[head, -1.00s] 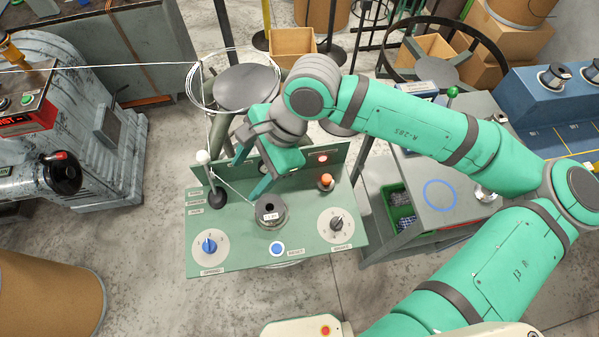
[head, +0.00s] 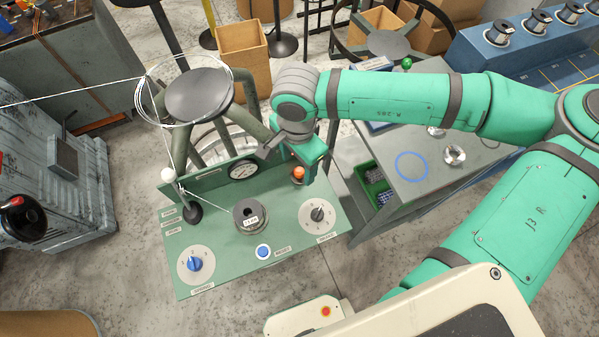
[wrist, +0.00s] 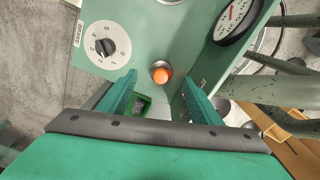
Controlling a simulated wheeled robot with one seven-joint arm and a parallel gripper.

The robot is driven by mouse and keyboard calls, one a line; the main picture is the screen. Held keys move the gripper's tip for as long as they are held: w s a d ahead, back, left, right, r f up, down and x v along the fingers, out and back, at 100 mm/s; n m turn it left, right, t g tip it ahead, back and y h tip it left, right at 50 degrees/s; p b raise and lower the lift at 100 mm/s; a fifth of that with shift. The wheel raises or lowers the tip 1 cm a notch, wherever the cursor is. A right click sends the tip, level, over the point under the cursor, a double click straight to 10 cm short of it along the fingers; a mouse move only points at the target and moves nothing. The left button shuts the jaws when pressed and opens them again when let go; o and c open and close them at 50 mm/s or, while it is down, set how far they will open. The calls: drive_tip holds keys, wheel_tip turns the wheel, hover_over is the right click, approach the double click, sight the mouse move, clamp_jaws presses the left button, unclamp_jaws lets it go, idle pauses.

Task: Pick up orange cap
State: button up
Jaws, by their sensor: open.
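The orange cap (head: 298,173) is a small rounded knob at the back right of the green control panel (head: 235,250). In the wrist view the cap (wrist: 161,75) sits in a pale metal ring, between and just beyond my fingertips. My gripper (wrist: 158,84) is open, with one green finger on either side of the line to the cap and nothing between them. In the head view my gripper (head: 308,152) is right behind and above the cap, and its fingertips are mostly hidden. I cannot tell whether a finger touches the cap.
A numbered dial (wrist: 105,45) and a gauge (wrist: 238,17) flank the cap.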

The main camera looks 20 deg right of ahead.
sight(299, 171)
drive_tip(key=shift+w+d+f, duration=0.15)
drive_tip(key=shift+f, duration=1.2)
drive_tip(key=shift+w+d+f, duration=0.1)
drive_tip(key=shift+w+f, duration=0.05)
drive_tip(key=shift+f, duration=1.15)
drive_tip(key=shift+s, duration=0.1)
drive_tip(key=c, duration=1.2)
drive_tip(key=shift+r, duration=0.1)
